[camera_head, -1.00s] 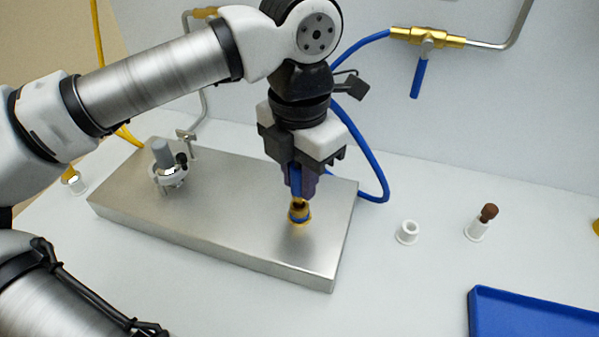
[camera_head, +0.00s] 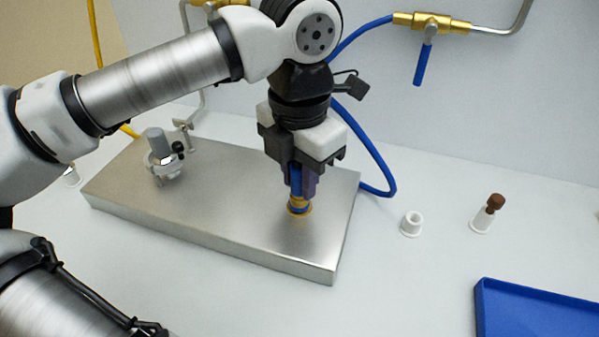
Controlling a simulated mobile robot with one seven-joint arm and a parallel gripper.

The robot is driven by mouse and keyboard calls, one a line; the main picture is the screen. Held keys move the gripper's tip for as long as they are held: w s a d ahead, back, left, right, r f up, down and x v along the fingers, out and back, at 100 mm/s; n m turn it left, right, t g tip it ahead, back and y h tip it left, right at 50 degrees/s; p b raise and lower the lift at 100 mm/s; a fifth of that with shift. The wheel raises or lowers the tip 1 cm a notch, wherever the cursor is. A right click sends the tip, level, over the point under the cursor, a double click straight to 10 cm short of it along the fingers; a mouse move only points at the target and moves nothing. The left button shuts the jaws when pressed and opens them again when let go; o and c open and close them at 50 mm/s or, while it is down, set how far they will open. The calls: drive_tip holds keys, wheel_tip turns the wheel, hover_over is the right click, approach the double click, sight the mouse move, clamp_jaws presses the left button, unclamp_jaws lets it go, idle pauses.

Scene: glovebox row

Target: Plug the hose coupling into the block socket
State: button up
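The metal block (camera_head: 215,222) lies on the white floor. My gripper (camera_head: 301,188) points down over the block's right part. Its dark and purple fingers are closed around the blue hose end. The hose coupling (camera_head: 299,206), brass with a blue band, shows just below the fingertips, at the block's top. The block socket is hidden under or merged with this brass part, so I cannot tell how deep the coupling sits. The blue hose (camera_head: 372,160) loops behind my gripper to the right.
A grey knob fitting (camera_head: 160,155) stands on the block's left part. A brass valve with blue handle (camera_head: 430,30) is on the back wall. A white holder (camera_head: 411,224), a brown-topped plug (camera_head: 494,203) and a blue tray (camera_head: 540,310) are at right.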

drive_tip(key=o, duration=0.5)
drive_tip(key=shift+c, duration=0.2)
wheel_tip(320, 180, up, 14)
drive_tip(key=shift+f, duration=0.15)
